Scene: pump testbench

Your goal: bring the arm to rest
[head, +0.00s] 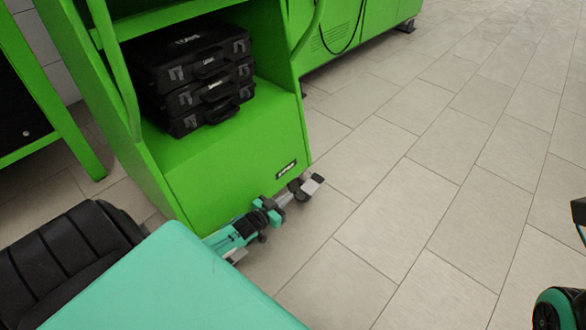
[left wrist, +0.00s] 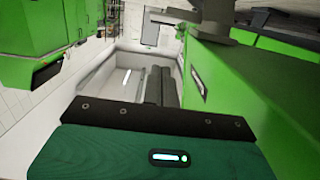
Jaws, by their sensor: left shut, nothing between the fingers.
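My left gripper (head: 312,184) is low in the middle of the head view, with its teal and grey arm reaching in from the lower left. It is shut and empty. It shows just in front of the lower right corner of the green cabinet (head: 240,165); whether it touches the cabinet I cannot tell. In the left wrist view the green cabinet wall (left wrist: 235,85) fills much of the right side. My right gripper does not show clearly in either view.
Several black cases (head: 205,85) are stacked on the cabinet's shelf. Another green unit (head: 340,35) stands behind it. A green frame (head: 40,90) stands at the left.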

